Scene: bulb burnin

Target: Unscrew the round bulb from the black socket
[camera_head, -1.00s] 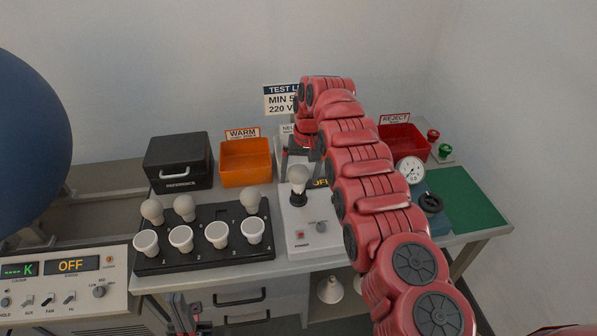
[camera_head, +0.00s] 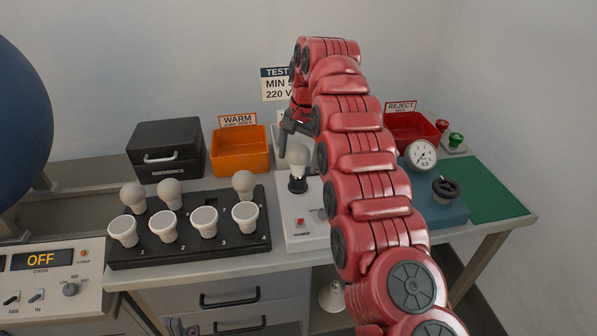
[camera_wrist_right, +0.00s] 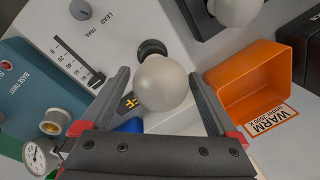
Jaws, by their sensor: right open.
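The round white bulb (camera_head: 298,158) stands upright in the black socket (camera_head: 298,184) on the white tester box (camera_head: 300,228). My right gripper (camera_head: 290,124) is just behind and above the bulb in the head view, partly hidden by my arm. In the right wrist view the open fingers of my right gripper (camera_wrist_right: 160,77) are on either side of the bulb (camera_wrist_right: 163,84), with a visible gap at each side. The black socket (camera_wrist_right: 152,48) shows beyond the bulb. Only a small part of my left gripper (camera_head: 177,327) shows at the bottom edge; its jaws cannot be made out.
A black rack (camera_head: 150,249) of several bulbs stands left of the tester. The orange WARM bin (camera_head: 241,155) and black REFERENCE case (camera_head: 166,150) stand behind. The red REJECT bin (camera_head: 412,131), a dial gauge (camera_head: 421,155) and a green mat (camera_head: 490,190) are at right.

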